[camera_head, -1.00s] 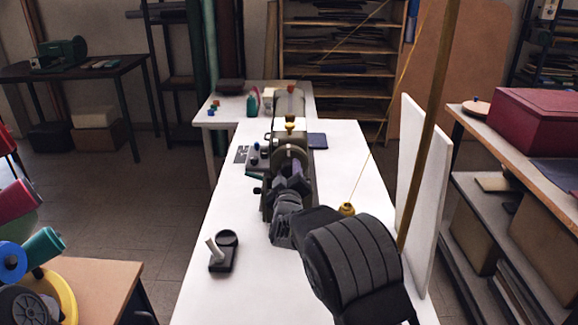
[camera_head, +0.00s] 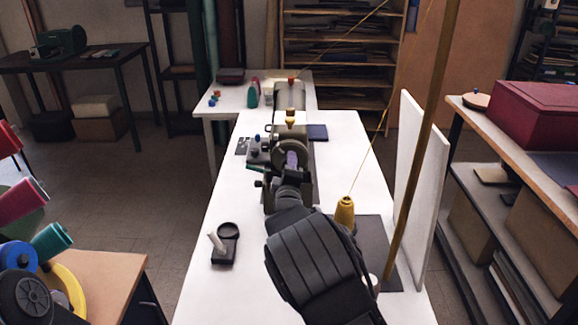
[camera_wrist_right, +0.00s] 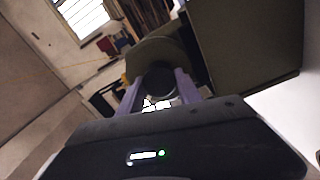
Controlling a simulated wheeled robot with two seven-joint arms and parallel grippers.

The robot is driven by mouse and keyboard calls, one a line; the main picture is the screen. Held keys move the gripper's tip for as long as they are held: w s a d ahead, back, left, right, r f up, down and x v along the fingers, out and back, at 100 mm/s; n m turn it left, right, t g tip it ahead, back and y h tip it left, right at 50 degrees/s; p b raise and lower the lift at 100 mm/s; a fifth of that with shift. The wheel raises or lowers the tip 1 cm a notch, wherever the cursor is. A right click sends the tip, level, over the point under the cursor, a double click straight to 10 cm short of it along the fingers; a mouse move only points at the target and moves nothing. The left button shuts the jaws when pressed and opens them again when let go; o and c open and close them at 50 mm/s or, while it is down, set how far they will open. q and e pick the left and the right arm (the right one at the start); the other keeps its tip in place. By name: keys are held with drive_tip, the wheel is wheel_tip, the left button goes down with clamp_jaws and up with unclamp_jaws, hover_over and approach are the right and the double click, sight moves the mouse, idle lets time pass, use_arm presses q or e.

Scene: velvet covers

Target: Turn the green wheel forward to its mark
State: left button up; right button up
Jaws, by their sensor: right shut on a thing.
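The olive-green wheel (camera_head: 291,149) is on the near end of a sewing machine (camera_head: 289,98) on the white table, facing me. My right gripper (camera_head: 292,161) is at the wheel, its arm coming in from the bottom of the head view. In the right wrist view its two purple fingers (camera_wrist_right: 158,85) stand on either side of a dark rounded part in front of the olive wheel (camera_wrist_right: 150,55), and they are shut on it. My wrist hides the lower part of the wheel in the head view. I cannot make out a mark. My left gripper is not in view.
A yellow thread cone (camera_head: 344,213) stands close to the right of my arm, by a dark mat (camera_head: 376,240). A wooden pole (camera_head: 424,130) and a white panel (camera_head: 421,190) rise at the right. A small black stand (camera_head: 225,246) is at the left; the table around it is clear.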

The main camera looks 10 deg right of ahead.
drive_tip(key=o, duration=1.4)
drive_tip(key=shift+c, duration=0.2)
drive_tip(key=shift+s+a, duration=0.1)
drive_tip(key=v, duration=0.7)
drive_tip(key=shift+s+b, duration=0.3)
drive_tip(key=shift+b, duration=0.15)
